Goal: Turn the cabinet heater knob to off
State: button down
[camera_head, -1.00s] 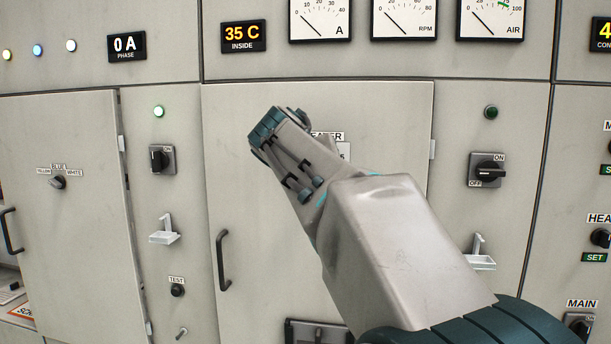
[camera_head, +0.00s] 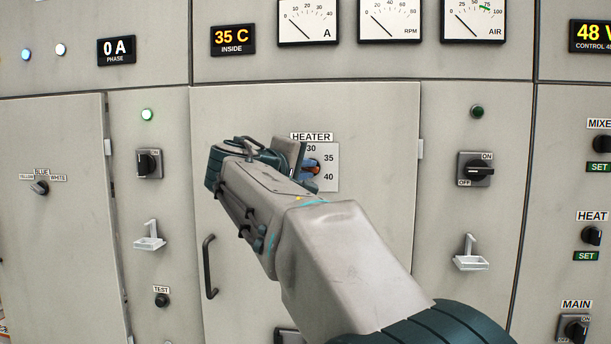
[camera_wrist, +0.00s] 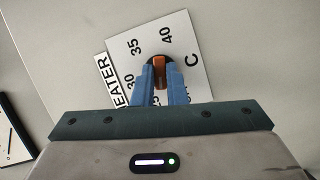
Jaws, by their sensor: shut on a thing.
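The heater knob's plate (camera_head: 327,178) sits on the cabinet door under a "HEATER" label (camera_head: 311,137). Marks 30, 35 and 40 show on it; its left side is hidden behind my arm. In the wrist view the plate (camera_wrist: 185,32) looks turned, with the orange-brown knob (camera_wrist: 160,66) near its middle. My gripper (camera_wrist: 163,72) has its two blue fingers on either side of the knob, shut on it. In the head view my gripper (camera_head: 308,166) reaches the plate from the left. The "off" mark cannot be made out; the lower plate is partly hidden by the fingers.
The cabinet door has a dark handle (camera_head: 209,266) at its left.

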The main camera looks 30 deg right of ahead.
jog(key=n, duration=0.1)
jog(key=n+h+b, duration=0.1)
jog(key=n+t+b, duration=0.1)
jog(key=n, duration=0.1)
jog(key=shift+f, duration=0.3)
jog(key=shift+n+t+h+b, duration=0.65)
jog(key=shift+n+b, duration=0.4)
jog(key=shift+n, duration=1.15)
jog(key=c, duration=1.5)
grip_release()
jog(key=shift+d, duration=0.1)
jog(key=shift+o, duration=0.2)
jog(key=b+v, duration=0.1)
jog(key=v, duration=1.3)
jog(key=shift+d, duration=0.1)
